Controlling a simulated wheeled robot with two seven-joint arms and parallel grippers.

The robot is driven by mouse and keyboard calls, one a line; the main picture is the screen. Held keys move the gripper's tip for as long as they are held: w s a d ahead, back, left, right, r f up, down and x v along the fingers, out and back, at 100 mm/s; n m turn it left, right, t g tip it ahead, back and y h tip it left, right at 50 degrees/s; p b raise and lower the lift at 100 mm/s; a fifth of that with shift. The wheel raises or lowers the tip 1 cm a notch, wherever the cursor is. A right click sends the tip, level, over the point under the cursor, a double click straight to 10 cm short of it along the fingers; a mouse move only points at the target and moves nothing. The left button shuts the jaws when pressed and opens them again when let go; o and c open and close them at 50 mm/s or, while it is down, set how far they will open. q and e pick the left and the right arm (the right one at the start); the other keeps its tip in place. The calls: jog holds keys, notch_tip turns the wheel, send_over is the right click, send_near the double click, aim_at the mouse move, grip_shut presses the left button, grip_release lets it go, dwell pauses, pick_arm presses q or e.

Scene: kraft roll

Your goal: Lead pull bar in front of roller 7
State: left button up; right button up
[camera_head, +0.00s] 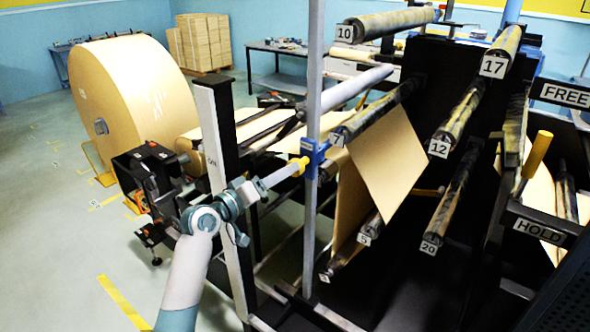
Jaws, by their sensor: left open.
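Roller 7 (375,112) is a dark, scuffed roller with a "7" tag at its near end, right of a thin grey upright bar (313,90). The bar carries a blue bracket (316,153) with a yellow piece (298,163), and stands in front of the near end of roller 7; I take it for the pull bar, but cannot be sure. My right gripper is not in view.
A kraft sheet (375,165) hangs below roller 7. The big kraft roll (140,90) stands at left. A black post (222,150) stands close to my left arm. Rollers 10 (390,24), 12 (460,115) and 17 (503,45) jut out nearby. A yellow-handled lever (537,155) is at right.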

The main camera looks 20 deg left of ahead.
aim_at(293, 175)
pick_arm(q)
jog(key=b+x, duration=0.1)
jog(key=x, duration=0.3)
jog(key=shift+w+d+f, duration=0.1)
jog(key=shift+w+d, duration=0.05)
jog(key=shift+w, duration=0.15)
jog(key=shift+w+d, duration=0.15)
jog(key=shift+w, duration=0.15)
